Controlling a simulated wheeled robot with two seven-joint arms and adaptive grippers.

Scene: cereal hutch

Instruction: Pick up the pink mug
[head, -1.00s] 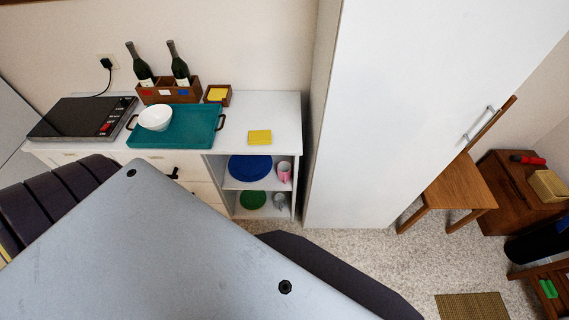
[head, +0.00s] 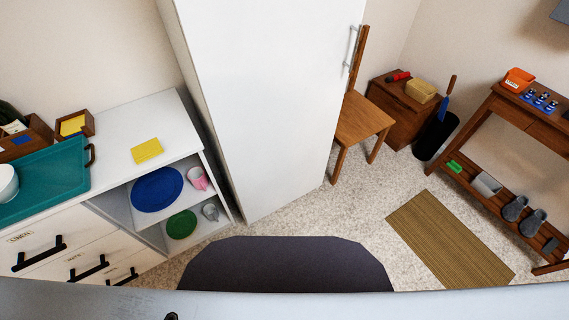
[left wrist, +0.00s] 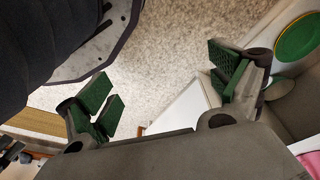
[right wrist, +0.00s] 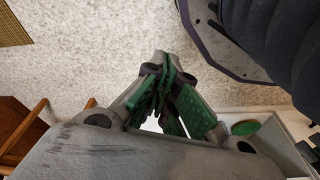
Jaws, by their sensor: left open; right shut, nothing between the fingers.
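The pink mug (head: 197,179) stands on the upper shelf of the white hutch's open section, right of a blue plate (head: 157,190). A pink patch at the lower right corner of the left wrist view may be this mug; too little shows to be sure. My left gripper (left wrist: 161,90) is open with its green-padded fingers wide apart and only floor and a white panel seen between them. My right gripper (right wrist: 165,88) is shut and empty, above the floor. Neither gripper shows in the head view.
A green plate (head: 181,224) and a grey mug (head: 211,212) sit on the lower shelf. A tall white cabinet (head: 262,90) stands right beside the hutch.

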